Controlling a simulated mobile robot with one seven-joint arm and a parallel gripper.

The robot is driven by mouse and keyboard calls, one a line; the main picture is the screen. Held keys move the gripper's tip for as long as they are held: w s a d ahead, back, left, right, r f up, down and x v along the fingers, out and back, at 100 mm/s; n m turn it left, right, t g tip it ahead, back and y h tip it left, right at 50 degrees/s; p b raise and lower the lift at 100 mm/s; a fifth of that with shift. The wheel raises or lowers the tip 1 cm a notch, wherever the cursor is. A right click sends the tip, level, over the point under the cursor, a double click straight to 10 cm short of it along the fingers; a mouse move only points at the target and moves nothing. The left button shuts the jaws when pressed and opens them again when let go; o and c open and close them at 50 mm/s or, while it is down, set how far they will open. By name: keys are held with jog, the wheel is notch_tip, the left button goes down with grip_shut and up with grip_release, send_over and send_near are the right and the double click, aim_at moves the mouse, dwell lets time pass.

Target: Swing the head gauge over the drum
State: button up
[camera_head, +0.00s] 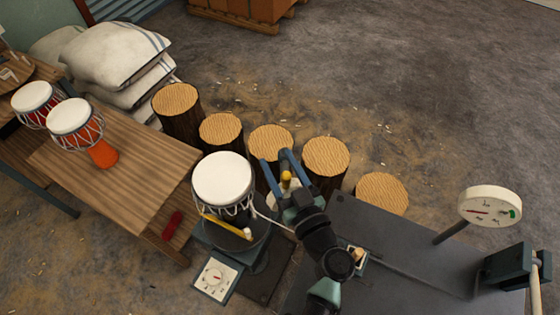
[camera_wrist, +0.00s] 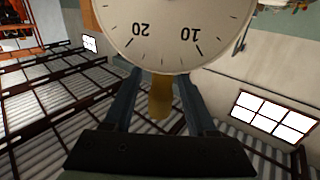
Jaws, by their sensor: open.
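The drum (camera_head: 223,178), with a white head and laced sides, stands upright on a dark round stand left of my gripper. My gripper (camera_head: 275,160) is open, its blue-grey fingers on either side of a yellow peg (camera_head: 286,177). In the wrist view a white dial gauge (camera_wrist: 175,30) marked 10 and 20 appears upside down just beyond the fingertips. A brass peg (camera_wrist: 160,97) below it stands between my open fingers (camera_wrist: 161,74); contact is unclear. In the head view my gripper mostly hides this gauge. A thin pale rod runs from the stand toward my gripper.
A small dial (camera_head: 213,278) sits at the stand's foot. A round gauge (camera_head: 490,205) on a post stands right, by a dark table (camera_head: 400,245). Several log stools (camera_head: 326,156) stand behind my gripper.

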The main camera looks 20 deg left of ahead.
grip_shut()
dwell(1.4)
